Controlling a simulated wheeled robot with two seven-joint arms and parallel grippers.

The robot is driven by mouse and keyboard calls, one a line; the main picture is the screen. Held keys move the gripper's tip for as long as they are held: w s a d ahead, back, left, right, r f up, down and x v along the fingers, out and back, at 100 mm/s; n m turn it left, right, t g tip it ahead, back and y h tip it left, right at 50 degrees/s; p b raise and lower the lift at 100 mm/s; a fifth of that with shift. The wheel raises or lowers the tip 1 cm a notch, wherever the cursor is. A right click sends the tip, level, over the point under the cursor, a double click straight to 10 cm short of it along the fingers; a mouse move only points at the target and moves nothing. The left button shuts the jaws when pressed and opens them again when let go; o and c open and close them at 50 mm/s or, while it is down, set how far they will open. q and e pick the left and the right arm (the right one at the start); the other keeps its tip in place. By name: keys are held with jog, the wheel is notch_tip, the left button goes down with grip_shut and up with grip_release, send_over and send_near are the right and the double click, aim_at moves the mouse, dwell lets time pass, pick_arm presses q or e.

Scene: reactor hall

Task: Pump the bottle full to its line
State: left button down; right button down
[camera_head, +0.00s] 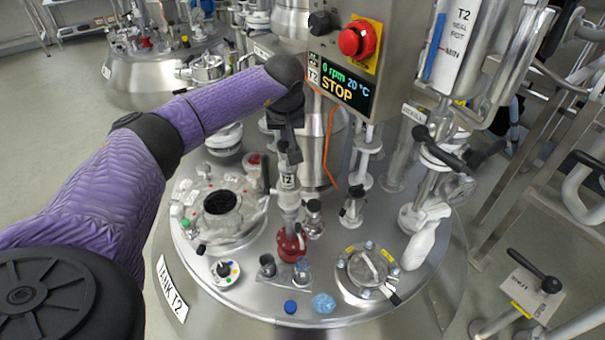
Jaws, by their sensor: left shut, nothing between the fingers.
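My left arm comes in from the left, and its dark gripper (291,150) points down over the tank lid. The gripper is shut and empty, at the top of an upright pump-like fitting labelled T2 (288,182); I cannot tell whether it touches the fitting. The fitting stands on a red base (291,243). A small clear bottle (302,270) appears to stand on the lid just in front of the red base. Its line and fill level are too small to make out. A blue cap (290,307) lies in front of it. My right gripper is not in view.
A control box (345,85) reading STOP with a red button (358,39) hangs above.

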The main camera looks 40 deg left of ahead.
aim_at(287, 146)
pick_arm(q)
jog(key=shift+f, duration=0.4)
jog(key=shift+f+b, duration=0.45)
jog(key=shift+f, duration=0.05)
jog(key=shift+f+b, duration=0.65)
jog(key=shift+f, duration=0.65)
jog(key=shift+r, duration=0.1)
notch_tip(287, 146, up, 6)
jog(key=p, duration=0.5)
